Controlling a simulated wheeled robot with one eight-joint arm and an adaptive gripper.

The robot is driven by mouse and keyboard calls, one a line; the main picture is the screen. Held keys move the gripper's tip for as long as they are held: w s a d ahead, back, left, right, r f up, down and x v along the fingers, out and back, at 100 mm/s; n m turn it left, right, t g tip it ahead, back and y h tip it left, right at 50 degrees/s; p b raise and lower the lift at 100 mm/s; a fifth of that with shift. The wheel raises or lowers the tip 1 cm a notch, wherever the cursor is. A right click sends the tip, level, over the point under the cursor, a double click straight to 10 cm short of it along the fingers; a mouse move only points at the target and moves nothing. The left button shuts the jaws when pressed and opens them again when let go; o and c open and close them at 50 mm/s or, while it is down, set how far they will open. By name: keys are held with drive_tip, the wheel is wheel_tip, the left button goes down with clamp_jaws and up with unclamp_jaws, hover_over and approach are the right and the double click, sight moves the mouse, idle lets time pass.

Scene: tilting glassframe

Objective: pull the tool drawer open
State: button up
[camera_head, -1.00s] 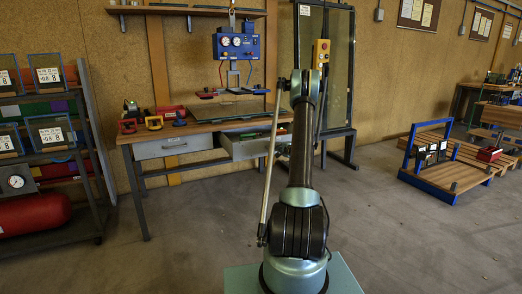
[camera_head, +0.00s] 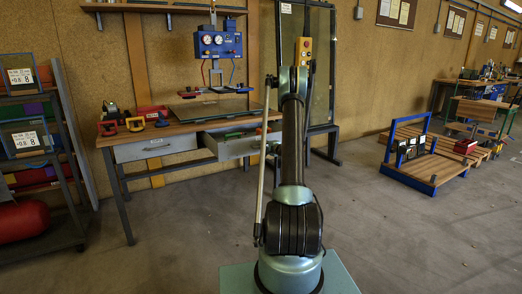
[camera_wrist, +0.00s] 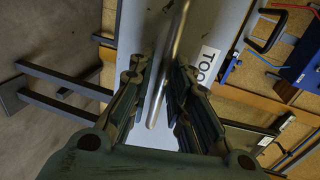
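The workbench has two grey drawers in the head view. The left drawer (camera_head: 130,152), with a white label, is shut. The right drawer (camera_head: 230,149) stands partly out, with green things showing inside; my arm covers its right end. In the wrist view a grey drawer front (camera_wrist: 215,30) carries a label (camera_wrist: 205,65) reading "TOO", partly hidden by a finger. A metal bar handle (camera_wrist: 176,35) runs along this front. My gripper (camera_wrist: 162,75) has its fingers on either side of the bar, with gaps showing beside it.
Clamps (camera_head: 134,124) and a flat plate (camera_head: 215,109) lie on the bench top (camera_head: 180,128). A blue gauge box (camera_head: 217,44) hangs above. A shelf rack (camera_head: 75,140) stands left and a low pallet rack (camera_head: 430,170) right.

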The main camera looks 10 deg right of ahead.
drive_tip(key=v, duration=1.2)
drive_tip(key=shift+f, duration=0.1)
drive_tip(key=s+a+r+n+g+y, duration=0.1)
drive_tip(key=s+a+r+n+g, duration=0.3)
drive_tip(key=s+a+r, duration=0.55)
drive_tip(key=s+a+r+n+g, duration=0.2)
drive_tip(key=s+a, duration=0.2)
drive_tip(key=s, duration=0.4)
drive_tip(key=s+a+r+n+g, duration=0.1)
drive_tip(key=s+a+n, duration=0.25)
drive_tip(key=s, duration=0.35)
drive_tip(key=s+f+n+g+h, duration=0.2)
drive_tip(key=s+f+h, duration=0.1)
drive_tip(key=s, duration=1.4)
drive_tip(key=s+d+f+n+g+h, duration=0.1)
drive_tip(key=s+f+n+g+h, duration=0.1)
drive_tip(key=s, duration=1.6)
wheel_tip(320, 180, down, 2)
drive_tip(key=shift+s+d+f+n+g+h, duration=0.2)
drive_tip(key=shift+d+n+g+h, duration=0.3)
drive_tip(key=shift+g, duration=0.3)
drive_tip(key=shift+a, duration=0.15)
